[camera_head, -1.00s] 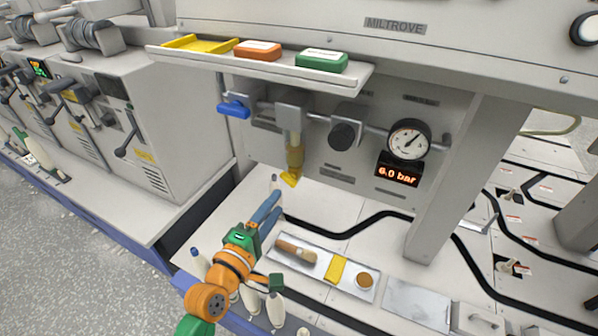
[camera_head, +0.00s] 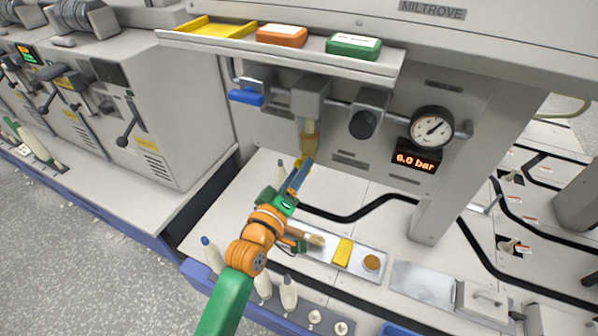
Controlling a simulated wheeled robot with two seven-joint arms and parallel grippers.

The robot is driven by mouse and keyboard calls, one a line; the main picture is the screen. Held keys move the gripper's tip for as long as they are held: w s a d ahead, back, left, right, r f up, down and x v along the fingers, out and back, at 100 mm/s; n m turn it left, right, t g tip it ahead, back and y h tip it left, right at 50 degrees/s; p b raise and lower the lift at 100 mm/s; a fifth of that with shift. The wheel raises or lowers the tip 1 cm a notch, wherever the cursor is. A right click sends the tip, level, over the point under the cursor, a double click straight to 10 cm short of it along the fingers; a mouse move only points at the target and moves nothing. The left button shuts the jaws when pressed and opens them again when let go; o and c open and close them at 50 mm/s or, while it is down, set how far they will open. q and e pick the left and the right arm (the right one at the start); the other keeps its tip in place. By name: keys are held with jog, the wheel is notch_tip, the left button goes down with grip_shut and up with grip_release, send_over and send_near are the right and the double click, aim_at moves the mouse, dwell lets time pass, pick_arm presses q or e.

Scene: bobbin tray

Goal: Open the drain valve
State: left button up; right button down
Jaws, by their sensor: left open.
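The air line on the grey panel carries a filter unit (camera_head: 310,97) with an amber bowl (camera_head: 309,142) hanging under it. The yellow drain valve (camera_head: 304,161) is at the bowl's lower end, partly hidden by my fingers. My left gripper (camera_head: 301,174) is open just below the bowl, its blue-grey fingers pointing up at the drain valve. I cannot tell whether they touch it. A blue valve handle (camera_head: 247,97) sits at the left end of the line. The round gauge (camera_head: 431,128) is above a display (camera_head: 416,161) reading 6.0 bar. My right gripper is not in view.
A shelf (camera_head: 385,70) with a yellow tray (camera_head: 207,28), an orange box (camera_head: 281,36) and a green box (camera_head: 353,46) juts out above. A metal tray (camera_head: 323,256) with a brush, a yellow block and a round tin lies below. Bobbins stand at the front.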

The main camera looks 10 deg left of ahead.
pick_arm(q)
grip_shut()
jog(key=shift+m+p, duration=2.8)
jog(key=shift+m, duration=2.5)
